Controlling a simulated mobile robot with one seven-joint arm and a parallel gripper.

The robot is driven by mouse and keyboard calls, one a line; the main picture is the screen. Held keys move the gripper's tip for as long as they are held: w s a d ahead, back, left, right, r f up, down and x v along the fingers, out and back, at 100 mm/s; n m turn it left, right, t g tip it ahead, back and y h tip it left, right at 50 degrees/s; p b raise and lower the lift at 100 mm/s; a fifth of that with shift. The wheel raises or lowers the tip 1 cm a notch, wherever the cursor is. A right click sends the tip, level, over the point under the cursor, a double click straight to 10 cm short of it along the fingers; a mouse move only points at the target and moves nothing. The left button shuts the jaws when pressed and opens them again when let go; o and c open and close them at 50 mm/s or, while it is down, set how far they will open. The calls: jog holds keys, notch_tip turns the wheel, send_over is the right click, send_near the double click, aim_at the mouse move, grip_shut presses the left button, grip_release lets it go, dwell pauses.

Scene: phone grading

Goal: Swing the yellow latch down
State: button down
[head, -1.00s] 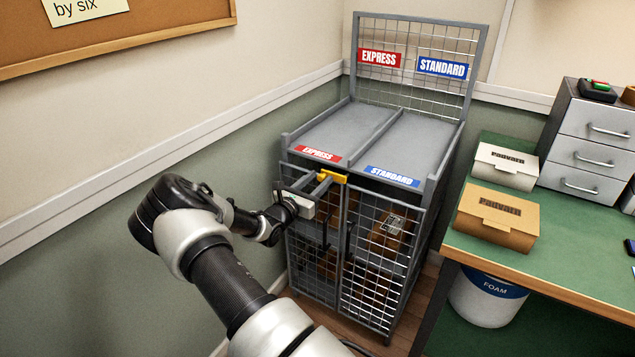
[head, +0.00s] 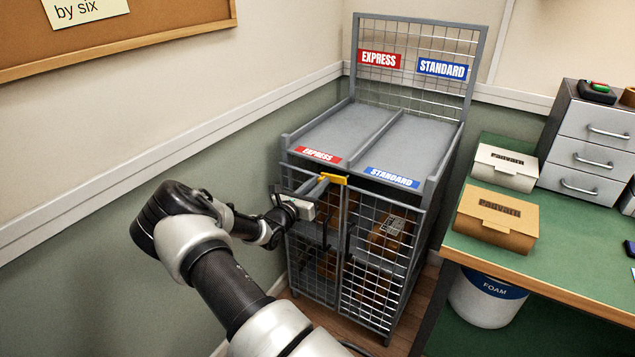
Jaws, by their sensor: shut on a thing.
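The yellow latch (head: 334,178) is a short bar lying roughly level across the top of the cage's two mesh doors, where they meet. My gripper (head: 323,181) reaches in from the left, with its fingers together at the latch's left end. It is shut on the latch there. The exact contact between the fingertips and the latch is small and partly hidden by the fingers.
The grey cage has a left mesh door (head: 313,262) and a right mesh door (head: 371,297), both looking closed, with brown boxes behind the mesh. A green-topped table (head: 580,267) with two cartons stands to the right. The wall is close on the left.

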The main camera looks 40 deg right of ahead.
jog(key=f+n, duration=0.1)
jog(key=n, duration=0.1)
jog(key=s+f+n+p, duration=0.1)
jog(key=n, duration=0.2)
jog(key=f+n, duration=0.2)
jog(key=n, duration=0.1)
jog(key=shift+s+d, duration=0.3)
jog(key=shift+s, duration=0.05)
jog(key=s+n, duration=0.1)
jog(key=n, duration=0.1)
jog(key=s+f+n+p, duration=0.1)
jog(key=n, duration=0.1)
jog(key=shift+d+f, duration=0.15)
jog(key=shift+d, duration=0.25)
jog(key=shift+s+d+f+n+p, duration=0.1)
jog(key=shift+s+d+n+p, duration=0.15)
jog(key=shift+n, duration=0.5)
jog(key=shift+s+f+n+p, duration=0.1)
jog(key=shift+s+n, duration=0.25)
jog(key=shift+n, duration=0.45)
jog(key=shift+s+d+f+n+p, duration=0.1)
jog(key=shift+s+d+n+p, duration=0.15)
jog(key=shift+n, duration=0.5)
jog(key=shift+s+a, duration=0.1)
jog(key=shift+s, duration=0.05)
jog(key=c, duration=1.6)
grip_release()
jog(key=shift+r, duration=0.1)
